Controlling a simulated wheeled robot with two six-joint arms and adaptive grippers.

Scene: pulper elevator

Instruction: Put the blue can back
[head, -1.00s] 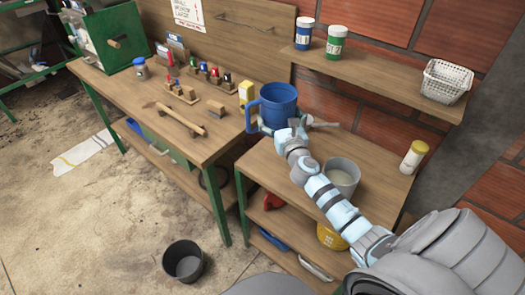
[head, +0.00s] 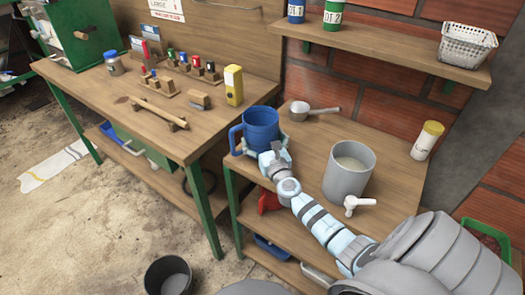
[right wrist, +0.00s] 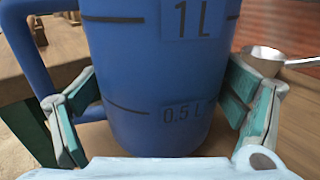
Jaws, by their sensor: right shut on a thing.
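My left gripper is not in view.
A grey bucket with a tap (head: 347,175), a metal scoop (head: 312,108) and a yellow-lidded jar (head: 427,140) stand on the lower bench. The taller workbench (head: 120,95) is left of the can. A wall shelf (head: 385,55) holds tins and a white basket (head: 467,42).

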